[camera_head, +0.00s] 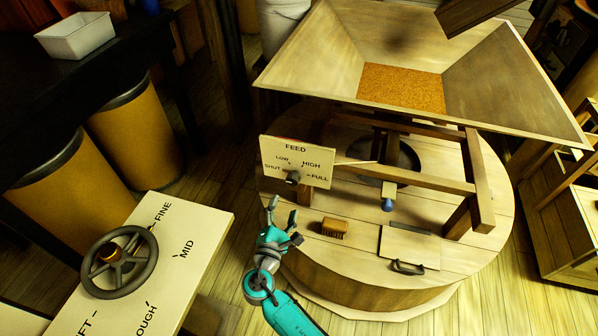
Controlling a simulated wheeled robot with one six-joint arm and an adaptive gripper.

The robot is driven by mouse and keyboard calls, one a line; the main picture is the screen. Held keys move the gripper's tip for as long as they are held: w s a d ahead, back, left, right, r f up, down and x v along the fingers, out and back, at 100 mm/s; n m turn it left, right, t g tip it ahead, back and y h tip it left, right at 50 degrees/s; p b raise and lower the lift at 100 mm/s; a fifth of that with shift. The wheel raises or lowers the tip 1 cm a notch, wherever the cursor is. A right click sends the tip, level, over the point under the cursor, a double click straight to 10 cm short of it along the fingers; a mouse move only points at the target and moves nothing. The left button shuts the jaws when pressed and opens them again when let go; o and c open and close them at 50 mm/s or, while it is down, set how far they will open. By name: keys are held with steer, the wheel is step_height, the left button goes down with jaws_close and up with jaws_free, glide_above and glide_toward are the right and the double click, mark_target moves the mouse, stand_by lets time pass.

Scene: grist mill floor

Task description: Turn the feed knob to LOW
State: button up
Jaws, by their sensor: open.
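The feed panel (318,176) is a pale board marked FEED with SHUT, LOW, HIGH and FULL around its dial. The dark feed knob (293,178) sits at the panel's lower left, close to the SHUT mark; which mark its pointer faces is too small to tell. My gripper (281,211), on the teal arm, is open and empty. In the picture it is just below and left of the knob, apart from it.
The round wooden millstone casing (345,275) carries a brush (334,228) and a hatch with a dark handle (407,267). A grain hopper (490,90) stands above. A handwheel (119,262) on a board marked FINE and MID is at left. Floor shows between them.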

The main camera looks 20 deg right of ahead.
mark_target(292, 183)
steer(key=x, duration=1.1)
steer(key=shift+r, duration=0.15)
steer(key=c, duration=1.1)
